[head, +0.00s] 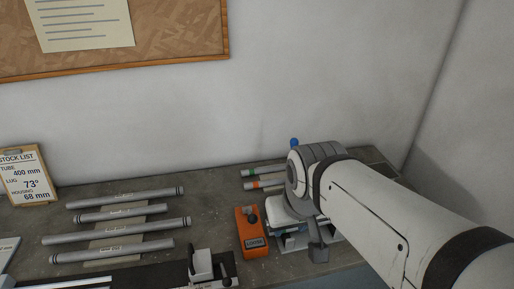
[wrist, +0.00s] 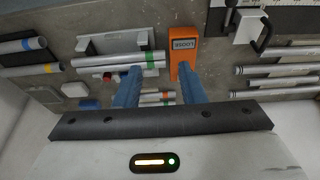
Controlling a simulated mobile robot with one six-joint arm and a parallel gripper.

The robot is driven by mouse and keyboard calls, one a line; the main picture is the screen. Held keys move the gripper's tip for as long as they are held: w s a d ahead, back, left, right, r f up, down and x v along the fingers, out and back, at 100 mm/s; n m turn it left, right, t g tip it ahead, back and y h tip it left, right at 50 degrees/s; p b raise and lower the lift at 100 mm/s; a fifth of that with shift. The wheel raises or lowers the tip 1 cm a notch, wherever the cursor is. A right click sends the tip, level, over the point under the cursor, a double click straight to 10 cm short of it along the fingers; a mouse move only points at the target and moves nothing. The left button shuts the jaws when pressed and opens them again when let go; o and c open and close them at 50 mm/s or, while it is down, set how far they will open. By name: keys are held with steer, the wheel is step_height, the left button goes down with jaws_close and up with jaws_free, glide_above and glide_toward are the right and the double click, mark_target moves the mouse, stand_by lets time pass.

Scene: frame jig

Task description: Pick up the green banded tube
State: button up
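My gripper (wrist: 160,70) is open, its two blue fingers apart with nothing held between them in the wrist view. Beyond the fingertips, a grey tube with a green band (wrist: 149,57) lies at a white fixture. Between the fingers, lower in the picture, two banded tubes show in part, one with an orange band and one with a green band (wrist: 167,103). In the head view, a green banded tube (head: 264,172) lies near the wall, behind an orange banded tube (head: 266,184). My arm hides their right ends and my fingertips there.
An orange box (head: 251,232) marked LOOSE stands left of my wrist; it also shows by the right finger (wrist: 185,58). Several plain tubes (head: 125,221) lie on a rack at left. A clamp (head: 208,268) stands at the front. The wall is close behind the bench.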

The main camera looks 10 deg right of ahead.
steer(key=shift+r, duration=0.1)
steer(key=shift+o, duration=1.3)
steer(key=shift+w+r, duration=0.1)
steer(key=shift+w, duration=0.2)
steer(key=m+g+b, duration=0.2)
steer(key=m+g, duration=0.1)
steer(key=m, duration=1.5)
glide_above(252, 170)
step_height(252, 170, down, 14)
steer(key=shift+w+a+r, duration=0.1)
steer(key=shift+r, duration=0.05)
step_height(252, 170, down, 8)
steer(key=p, duration=0.2)
steer(key=shift+r+p, duration=0.2)
steer(key=shift+p, duration=0.1)
